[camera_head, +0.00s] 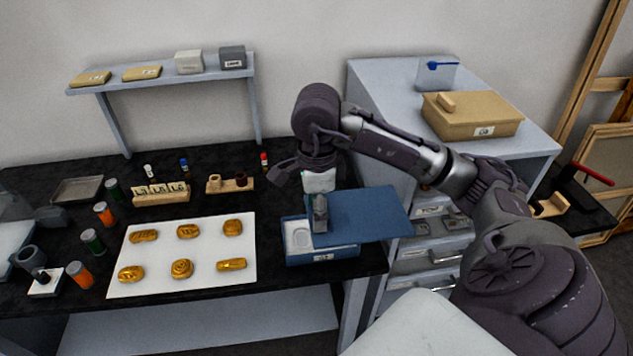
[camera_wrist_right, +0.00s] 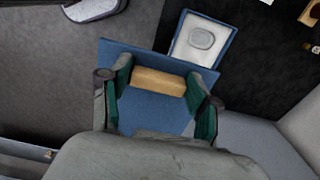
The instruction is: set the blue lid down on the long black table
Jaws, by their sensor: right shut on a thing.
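The flat blue lid (camera_head: 375,214) is held level by my right gripper (camera_head: 320,212) above the right end of the long black table (camera_head: 272,287). In the right wrist view, the gripper (camera_wrist_right: 160,92) is shut on the lid's wooden handle (camera_wrist_right: 158,82), with the blue lid panel (camera_wrist_right: 150,111) below. A blue box (camera_head: 322,257) stands under and to the left of the lid, partly covered by it in the head view. In the wrist view the box (camera_wrist_right: 212,32) is open, with a pale oval piece in its white lining. My left gripper is not in view.
A white sheet (camera_head: 205,276) with several gold pieces lies left of the box. A grey drawer cabinet (camera_head: 370,85) adjoins the table's right end, with drawers open beneath the lid's right side. Jars and a shelf (camera_head: 165,79) occupy the left and back.

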